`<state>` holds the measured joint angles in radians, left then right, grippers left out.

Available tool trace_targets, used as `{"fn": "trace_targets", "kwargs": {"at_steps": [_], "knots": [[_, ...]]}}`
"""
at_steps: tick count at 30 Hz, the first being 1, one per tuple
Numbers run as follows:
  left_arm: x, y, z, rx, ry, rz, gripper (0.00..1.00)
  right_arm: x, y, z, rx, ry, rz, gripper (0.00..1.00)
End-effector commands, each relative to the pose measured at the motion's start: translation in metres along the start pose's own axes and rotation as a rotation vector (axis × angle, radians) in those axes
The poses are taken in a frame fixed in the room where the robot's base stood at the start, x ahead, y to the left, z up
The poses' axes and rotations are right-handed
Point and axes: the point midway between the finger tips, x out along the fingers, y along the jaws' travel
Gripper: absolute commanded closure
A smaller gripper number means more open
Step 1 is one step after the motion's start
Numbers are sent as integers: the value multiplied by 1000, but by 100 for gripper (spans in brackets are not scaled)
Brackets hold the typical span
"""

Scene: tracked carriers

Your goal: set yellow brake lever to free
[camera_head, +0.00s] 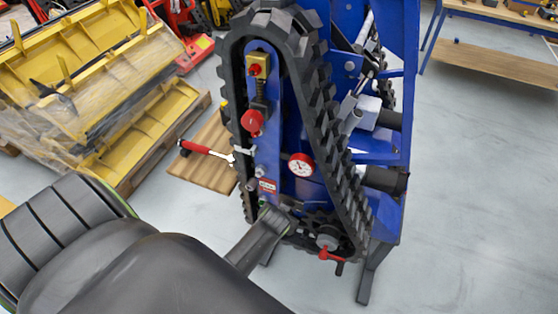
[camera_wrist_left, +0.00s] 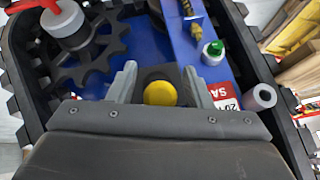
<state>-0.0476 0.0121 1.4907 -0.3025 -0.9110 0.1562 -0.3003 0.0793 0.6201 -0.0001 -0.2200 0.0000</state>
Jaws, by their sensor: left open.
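The round yellow end of the brake lever (camera_wrist_left: 160,93) faces the left wrist view, with a dark block behind it. My left gripper (camera_wrist_left: 159,84) is open, with one grey finger on each side of the yellow end. I cannot tell whether either finger touches it. In the head view my left gripper (camera_head: 270,218) is at the lower part of the blue track carrier (camera_head: 267,165) and hides the yellow lever. The lever's setting cannot be read from these frames. My right gripper is not in view.
A black track (camera_head: 318,110) loops around the carrier. A red-handled lever (camera_head: 196,148), a red-rimmed gauge (camera_head: 301,165) and a lower red lever (camera_head: 331,256) are near. A green-capped fitting (camera_wrist_left: 213,50) is close to the fingers. Floor at the right (camera_head: 470,180) is clear.

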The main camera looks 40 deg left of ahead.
Motion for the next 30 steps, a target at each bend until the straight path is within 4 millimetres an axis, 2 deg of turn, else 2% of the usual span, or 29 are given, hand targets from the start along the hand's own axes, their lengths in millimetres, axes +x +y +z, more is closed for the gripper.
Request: {"fn": "trace_targets", "kwargs": {"at_steps": [16,20,30], "knots": [[-62,-1,-3,-1,-1,1,55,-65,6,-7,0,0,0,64],[-88,-1,-3,-3,0,1,55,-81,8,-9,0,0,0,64],[-136,1,0,-4,1,1,55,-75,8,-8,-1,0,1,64]]}}
